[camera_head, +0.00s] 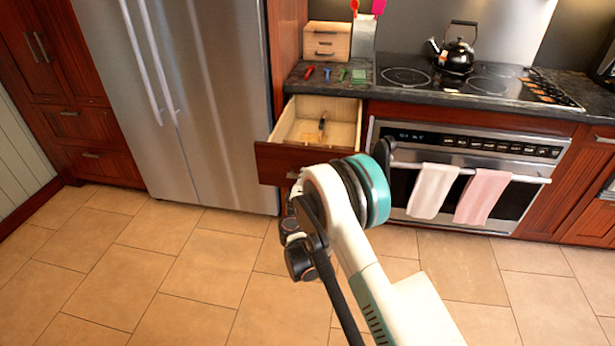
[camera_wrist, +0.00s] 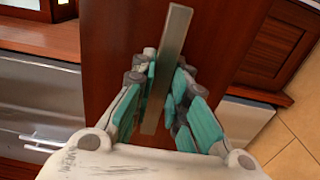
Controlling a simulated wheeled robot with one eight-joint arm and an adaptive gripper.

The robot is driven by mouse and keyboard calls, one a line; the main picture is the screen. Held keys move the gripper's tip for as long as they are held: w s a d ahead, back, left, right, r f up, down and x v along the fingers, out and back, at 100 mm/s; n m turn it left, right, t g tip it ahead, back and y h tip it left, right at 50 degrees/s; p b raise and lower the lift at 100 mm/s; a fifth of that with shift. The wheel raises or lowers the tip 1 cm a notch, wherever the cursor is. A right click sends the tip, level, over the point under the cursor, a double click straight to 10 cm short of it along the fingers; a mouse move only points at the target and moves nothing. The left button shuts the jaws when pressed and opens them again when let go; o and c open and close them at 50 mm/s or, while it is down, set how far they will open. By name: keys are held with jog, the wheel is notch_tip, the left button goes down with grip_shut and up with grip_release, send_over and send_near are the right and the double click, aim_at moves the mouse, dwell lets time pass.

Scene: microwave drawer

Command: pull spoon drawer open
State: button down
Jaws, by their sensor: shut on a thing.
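The spoon drawer (camera_head: 275,163) is pulled out below the counter in the head view, left of the oven. A dark utensil (camera_head: 322,122) lies inside, too small to identify surely. In the wrist view, my gripper (camera_wrist: 164,82) has its teal fingers on both sides of the drawer's long metal handle (camera_wrist: 178,28) and is shut on it. The red-brown drawer front (camera_wrist: 108,45) is behind the handle. In the head view my arm covers the right part of the drawer front, and the fingertips are hidden.
A steel fridge (camera_head: 215,110) stands left of the drawer. The oven (camera_head: 470,165), with a white towel (camera_head: 432,190) and a pink towel (camera_head: 482,196) on its bar, is to the right. Small items and a wooden box (camera_head: 327,41) are on the counter. The tiled floor (camera_head: 150,270) is clear.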

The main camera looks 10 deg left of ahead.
jog(key=shift+s, duration=0.2)
jog(key=c, duration=1.6)
grip_release()
jog(key=shift+o, duration=0.2)
jog(key=s, duration=0.7)
jog(key=shift+s, duration=0.2)
jog(key=shift+a, duration=0.1)
